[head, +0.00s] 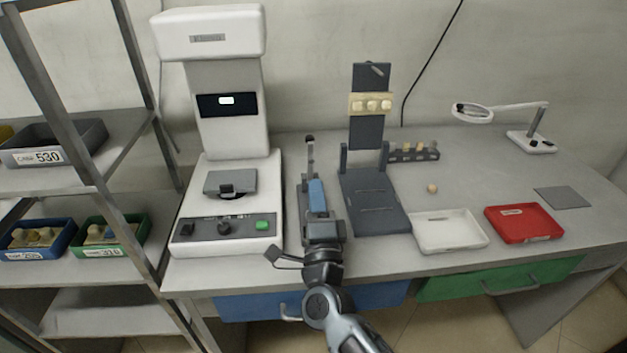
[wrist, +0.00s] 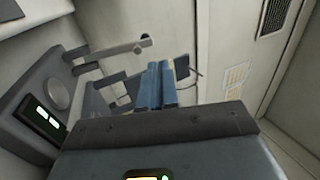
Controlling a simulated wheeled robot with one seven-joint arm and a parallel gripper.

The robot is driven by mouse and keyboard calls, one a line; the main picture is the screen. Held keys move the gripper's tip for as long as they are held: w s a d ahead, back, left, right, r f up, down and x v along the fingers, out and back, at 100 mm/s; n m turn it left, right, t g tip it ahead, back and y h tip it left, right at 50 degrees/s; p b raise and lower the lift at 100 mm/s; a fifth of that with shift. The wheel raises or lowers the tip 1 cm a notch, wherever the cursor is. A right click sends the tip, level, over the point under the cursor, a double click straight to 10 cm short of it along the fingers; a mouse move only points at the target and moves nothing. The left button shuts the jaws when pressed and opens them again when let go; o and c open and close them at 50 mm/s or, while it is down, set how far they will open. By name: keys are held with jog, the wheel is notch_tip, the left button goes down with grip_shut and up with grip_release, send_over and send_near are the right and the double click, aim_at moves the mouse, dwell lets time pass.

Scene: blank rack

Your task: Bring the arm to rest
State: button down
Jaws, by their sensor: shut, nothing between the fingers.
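My gripper (head: 317,184) is in the head view, held above the front of the grey bench, between the white machine and the dark upright stand. Its blue fingers point away from me and are shut together with nothing between them. The fingers also show closed in the wrist view (wrist: 156,82). My arm reaches in from the bottom of the head view. The bench surface right under the gripper is partly hidden by the hand.
The white machine (head: 225,110) is left of my gripper, the dark stand (head: 369,130) right of it. A white tray (head: 448,246), a red tray (head: 524,237) and a lamp (head: 538,125) are farther right. A shelf rack (head: 135,150) with bins stands at left.

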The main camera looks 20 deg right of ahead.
jog(key=shift+r+v, duration=0.15)
jog(key=shift+v, duration=0.9)
jog(key=shift+r+v, duration=0.15)
jog(key=shift+v, duration=0.85)
jog(key=s+d+f+n+g+y, duration=0.1)
jog(key=s+f+n+y, duration=0.1)
jog(key=s+n, duration=0.65)
jog(key=s+f+n+y, duration=0.2)
jog(key=s+n+y, duration=0.1)
jog(key=s, duration=1.1)
jog(key=s+r+n+g+y, duration=0.1)
jog(key=s+r+n+g, duration=0.1)
jog(key=s+n, duration=0.3)
jog(key=s+r+n+g, duration=0.3)
jog(key=s+n, duration=0.2)
jog(key=s, duration=0.9)
jog(key=shift+s+d+r+y, duration=0.3)
jog(key=shift+s+d+y, duration=0.05)
jog(key=shift+d+y, duration=0.1)
